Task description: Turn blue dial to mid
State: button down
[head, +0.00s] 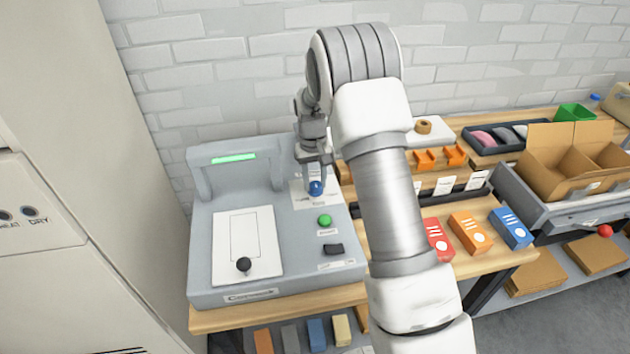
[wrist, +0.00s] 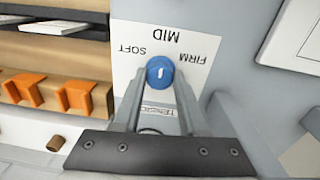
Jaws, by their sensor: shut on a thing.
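The blue dial (head: 315,188) sits on a white label plate at the right rear of the grey machine (head: 205,250). The wrist view shows the dial (wrist: 160,72) close up, with SOFT to its left, MID above and FIRM to its right, the letters upside down. A short white mark on the dial's face runs roughly up and down in that picture, in line with MID; its exact angle is hard to tell. My gripper (head: 314,177) reaches down from above and is shut on the dial, one finger at each side (wrist: 160,85).
A green button (head: 324,220) and a black switch (head: 333,249) lie in front of the dial. A black-knobbed lever (head: 244,264) stands on a white plate to the left. Orange holders (head: 425,160) and coloured boxes (head: 470,233) are to the right.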

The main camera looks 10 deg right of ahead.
aim_at(313, 185)
jog(key=shift+c, duration=2.3)
grip_release()
notch_tip(313, 185, up, 18)
jog(key=shift+a+f, duration=0.25)
jog(key=shift+a, duration=0.1)
